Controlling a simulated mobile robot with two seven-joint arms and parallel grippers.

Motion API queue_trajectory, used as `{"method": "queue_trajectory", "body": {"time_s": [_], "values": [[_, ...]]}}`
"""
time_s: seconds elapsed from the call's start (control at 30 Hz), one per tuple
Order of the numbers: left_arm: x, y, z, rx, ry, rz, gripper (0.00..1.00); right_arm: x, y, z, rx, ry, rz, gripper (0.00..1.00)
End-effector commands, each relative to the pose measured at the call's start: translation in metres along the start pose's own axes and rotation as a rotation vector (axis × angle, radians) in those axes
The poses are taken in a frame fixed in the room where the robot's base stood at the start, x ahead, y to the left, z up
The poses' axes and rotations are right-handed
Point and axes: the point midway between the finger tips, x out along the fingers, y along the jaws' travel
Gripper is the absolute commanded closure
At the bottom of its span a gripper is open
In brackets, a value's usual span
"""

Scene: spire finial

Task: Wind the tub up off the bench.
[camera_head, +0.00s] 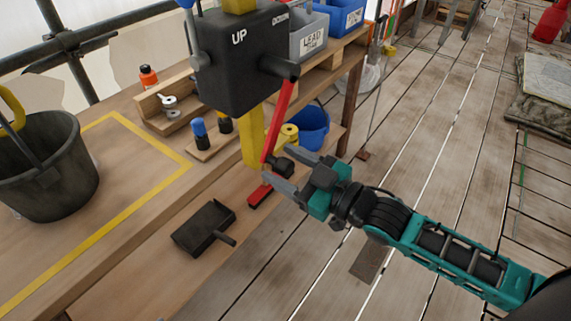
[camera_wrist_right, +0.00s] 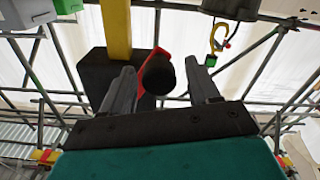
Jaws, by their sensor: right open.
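The dark winch box (camera_head: 238,60), marked UP and DOWN, sits on a yellow post. Its red crank arm (camera_head: 279,120) hangs down to a black knob (camera_head: 283,166). My right gripper (camera_head: 284,172) is open at the knob. In the right wrist view the knob (camera_wrist_right: 160,75) lies between the spread fingers. My left gripper is out of view.
A dustpan (camera_head: 204,228) and red brush (camera_head: 259,196) lie below the crank. A blue bucket (camera_head: 311,127), a grey LEAD bin (camera_head: 308,40) and bottles stand behind. A yellow hook (camera_wrist_right: 218,42) hangs in the right wrist view. The plank floor at right is mostly clear.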

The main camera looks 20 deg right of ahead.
Motion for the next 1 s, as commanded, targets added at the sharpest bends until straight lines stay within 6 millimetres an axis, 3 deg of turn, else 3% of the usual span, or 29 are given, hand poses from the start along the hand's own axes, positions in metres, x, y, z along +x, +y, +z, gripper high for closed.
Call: {"method": "queue_trajectory", "body": {"time_s": [0.37, 1.0], "values": [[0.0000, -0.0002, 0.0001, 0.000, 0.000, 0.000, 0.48, 0.0037, -0.0002, 0.0001, 0.000, 0.000, 0.000, 0.40], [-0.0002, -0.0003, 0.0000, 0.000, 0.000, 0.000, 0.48, 0.0036, -0.0002, -0.0008, 0.000, 0.002, 0.000, 1.00]]}}
